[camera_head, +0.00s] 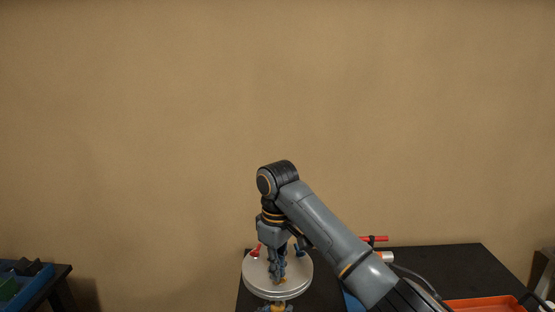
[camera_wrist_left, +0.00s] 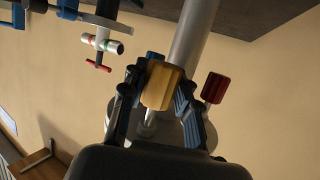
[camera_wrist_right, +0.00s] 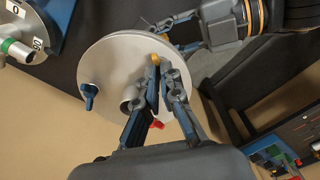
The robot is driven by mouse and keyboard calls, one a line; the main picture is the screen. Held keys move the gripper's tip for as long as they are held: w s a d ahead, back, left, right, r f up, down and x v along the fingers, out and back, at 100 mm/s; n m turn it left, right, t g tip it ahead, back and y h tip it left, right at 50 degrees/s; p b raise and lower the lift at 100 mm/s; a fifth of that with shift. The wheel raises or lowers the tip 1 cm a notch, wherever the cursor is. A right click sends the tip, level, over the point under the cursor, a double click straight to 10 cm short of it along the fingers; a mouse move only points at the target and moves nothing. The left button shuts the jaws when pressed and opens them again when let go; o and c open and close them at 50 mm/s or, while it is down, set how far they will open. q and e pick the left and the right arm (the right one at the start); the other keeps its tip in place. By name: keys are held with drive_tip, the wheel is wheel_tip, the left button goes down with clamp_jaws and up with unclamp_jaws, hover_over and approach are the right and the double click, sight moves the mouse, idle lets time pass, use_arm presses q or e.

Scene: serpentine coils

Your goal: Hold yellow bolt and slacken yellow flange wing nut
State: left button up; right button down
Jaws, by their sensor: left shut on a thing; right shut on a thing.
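The round grey flange (camera_head: 250,281) has red (camera_head: 256,251), blue (camera_head: 298,249) and yellow (camera_head: 282,281) wing nuts on its upper face. My right gripper (camera_head: 278,276) points down at the flange and is shut on the yellow wing nut, which also shows between its fingertips in the right wrist view (camera_wrist_right: 155,59). My left gripper (camera_head: 275,307) is below the flange, mostly cut off by the frame edge. In the left wrist view it is shut on the yellow bolt's head (camera_wrist_left: 158,87). The blue (camera_wrist_left: 154,56) and red (camera_wrist_left: 214,88) bolt heads are close by.
A grey pipe (camera_wrist_left: 192,35) runs to the flange's underside. The black table (camera_head: 450,265) carries an orange tray (camera_head: 485,304) and a red-handled fitting (camera_head: 374,239) at the right. A blue bin (camera_head: 35,285) stands at the far left. The wall behind is bare.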

drive_tip(key=n, duration=0.4)
drive_tip(key=shift+n, duration=0.4)
drive_tip(key=shift+f, duration=0.1)
drive_tip(key=shift+n, duration=0.7)
drive_tip(key=c, duration=1.6)
unclamp_jaws()
drive_tip(key=shift+o, duration=0.2)
drive_tip(key=shift+r, duration=2.35)
use_arm(q)
drive_tip(key=o, duration=1.2)
drive_tip(key=shift+c, duration=0.2)
